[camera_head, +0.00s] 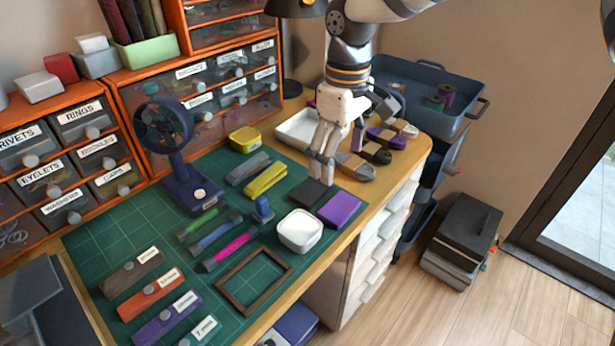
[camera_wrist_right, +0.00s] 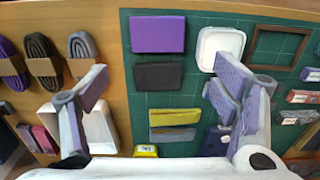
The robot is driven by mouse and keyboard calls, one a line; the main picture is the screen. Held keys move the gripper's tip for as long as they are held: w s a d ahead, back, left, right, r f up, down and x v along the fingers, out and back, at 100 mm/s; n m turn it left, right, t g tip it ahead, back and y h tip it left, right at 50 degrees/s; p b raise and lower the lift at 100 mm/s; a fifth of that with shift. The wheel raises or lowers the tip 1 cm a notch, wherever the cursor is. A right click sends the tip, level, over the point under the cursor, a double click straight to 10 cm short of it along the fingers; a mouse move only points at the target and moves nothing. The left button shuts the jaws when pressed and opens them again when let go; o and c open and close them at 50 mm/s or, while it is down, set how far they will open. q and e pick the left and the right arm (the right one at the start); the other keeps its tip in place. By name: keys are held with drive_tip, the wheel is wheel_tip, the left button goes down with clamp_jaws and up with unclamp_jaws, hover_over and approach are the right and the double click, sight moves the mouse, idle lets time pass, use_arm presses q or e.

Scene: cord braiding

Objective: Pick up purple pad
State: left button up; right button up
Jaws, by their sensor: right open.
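The purple pad (camera_head: 340,208) lies flat at the right edge of the green cutting mat (camera_head: 98,235), near the table's front edge. In the right wrist view the purple pad (camera_wrist_right: 158,34) is at the top, left of the white container (camera_wrist_right: 221,46). A black pad (camera_head: 310,193) lies beside it, on the far side. My right gripper (camera_head: 322,170) is above the mat near the black pad. In the right wrist view its fingers (camera_wrist_right: 160,92) are spread wide with nothing between them. My left gripper does not show.
A white square container (camera_head: 299,230) stands left of the purple pad. A wooden frame (camera_head: 254,281) lies in front of it. Bundled cords (camera_head: 386,138) lie on the table to the right, by a white tray (camera_head: 297,131). A dark blue fan (camera_head: 167,139) stands at the back.

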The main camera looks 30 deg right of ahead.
hover_over(337, 205)
drive_tip(key=f, duration=0.5)
drive_tip(key=shift+s+a+b, duration=0.15)
drive_tip(key=shift+s+b, duration=0.05)
drive_tip(key=shift+b, duration=0.1)
drive_tip(key=f, duration=0.6)
drive_tip(key=shift+w+f, duration=0.1)
drive_tip(key=shift+w, duration=0.1)
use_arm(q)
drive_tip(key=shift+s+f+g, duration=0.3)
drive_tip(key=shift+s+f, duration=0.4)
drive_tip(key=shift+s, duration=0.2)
use_arm(e)
drive_tip(key=c, duration=1)
